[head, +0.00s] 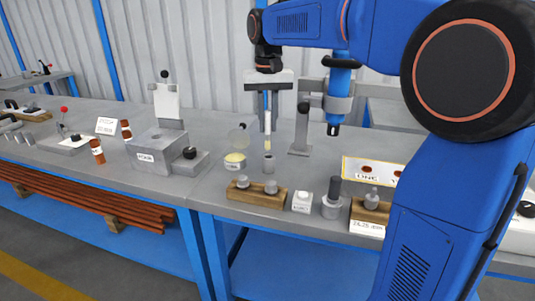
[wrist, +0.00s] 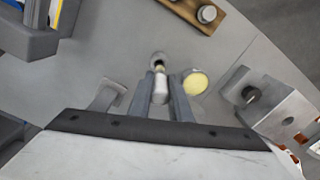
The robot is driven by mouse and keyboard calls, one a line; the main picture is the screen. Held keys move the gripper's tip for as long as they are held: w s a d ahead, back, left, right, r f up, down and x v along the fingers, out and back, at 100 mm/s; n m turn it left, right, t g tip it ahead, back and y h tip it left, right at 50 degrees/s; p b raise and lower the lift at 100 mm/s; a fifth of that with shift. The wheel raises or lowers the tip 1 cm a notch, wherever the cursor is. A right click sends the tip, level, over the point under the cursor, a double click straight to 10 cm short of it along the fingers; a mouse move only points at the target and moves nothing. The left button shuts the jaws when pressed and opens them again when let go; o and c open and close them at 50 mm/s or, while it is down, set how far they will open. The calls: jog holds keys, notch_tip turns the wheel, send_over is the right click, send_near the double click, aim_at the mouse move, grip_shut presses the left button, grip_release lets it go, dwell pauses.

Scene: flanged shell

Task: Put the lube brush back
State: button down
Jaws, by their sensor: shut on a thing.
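My gripper (head: 267,115) points straight down over the bench, shut on the lube brush (head: 267,139). The brush is upright, with a pale handle and a yellowish lower end. A small grey cylindrical holder (head: 268,166) stands directly under it. In the wrist view, the brush (wrist: 160,90) lies between the fingers (wrist: 161,100) and its tip lines up with the round holder mouth (wrist: 158,58). The tip is at or just above the mouth; I cannot tell whether it is inside. An open tin of yellow lube (head: 235,161) stands left of the holder, and to its right in the wrist view (wrist: 195,83).
A grey post stand (head: 301,135) stands close right of the gripper. A wooden block with metal plugs (head: 257,193) lies in front. A grey block fixture (head: 160,152) is on the left. A blue-and-grey tool (head: 338,95) hangs at the right.

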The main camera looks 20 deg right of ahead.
aim_at(269, 144)
jog(key=shift+d+f, duration=0.1)
jog(key=shift+f, duration=3.5)
jog(key=shift+f, duration=0.1)
jog(key=c, duration=1.6)
grip_release()
jog(key=shift+c, duration=0.2)
notch_tip(269, 144, up, 12)
jog(key=shift+r, duration=0.1)
